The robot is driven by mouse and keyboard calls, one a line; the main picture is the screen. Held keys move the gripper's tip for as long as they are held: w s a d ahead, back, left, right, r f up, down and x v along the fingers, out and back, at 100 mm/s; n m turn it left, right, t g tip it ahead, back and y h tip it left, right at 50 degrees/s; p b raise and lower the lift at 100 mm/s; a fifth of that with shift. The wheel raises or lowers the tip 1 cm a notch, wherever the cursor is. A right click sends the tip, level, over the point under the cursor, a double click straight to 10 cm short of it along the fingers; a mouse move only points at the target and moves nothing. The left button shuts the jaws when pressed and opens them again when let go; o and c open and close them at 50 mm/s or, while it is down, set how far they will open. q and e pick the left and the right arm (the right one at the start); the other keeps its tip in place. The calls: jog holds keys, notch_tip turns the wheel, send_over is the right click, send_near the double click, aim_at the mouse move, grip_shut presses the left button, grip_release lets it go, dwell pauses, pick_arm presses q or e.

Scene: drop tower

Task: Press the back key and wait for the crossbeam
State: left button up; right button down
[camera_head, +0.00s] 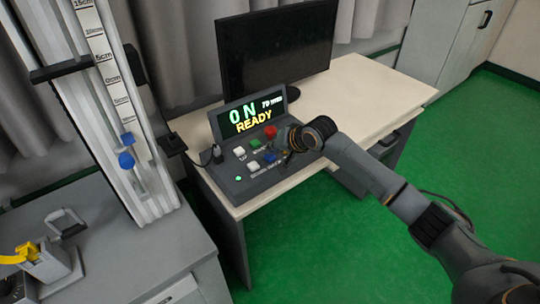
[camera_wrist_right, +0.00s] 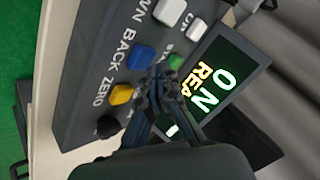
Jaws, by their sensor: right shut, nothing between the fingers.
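A dark bar (camera_head: 62,69), apparently the crossbeam, sits across the upper part of the scaled tower (camera_head: 112,100). My left gripper is out of view.
White keys (camera_wrist_right: 169,12), a green key (camera_wrist_right: 175,61) and a yellow key (camera_wrist_right: 121,94) lie close around the blue one. A red button (camera_head: 270,131) is near my right gripper. A monitor (camera_head: 278,45) stands behind. The desk's right part is clear.

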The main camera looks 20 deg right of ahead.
aim_at(272, 157)
jog(key=shift+f, duration=0.2)
jog(key=shift+f, duration=0.55)
dwell(0.9)
jog(key=shift+r+p, duration=0.95)
jog(key=shift+p, duration=0.3)
notch_tip(272, 157, up, 5)
jog(key=p, duration=0.5)
jog(key=shift+r+p, duration=0.1)
jog(key=shift+p, duration=0.25)
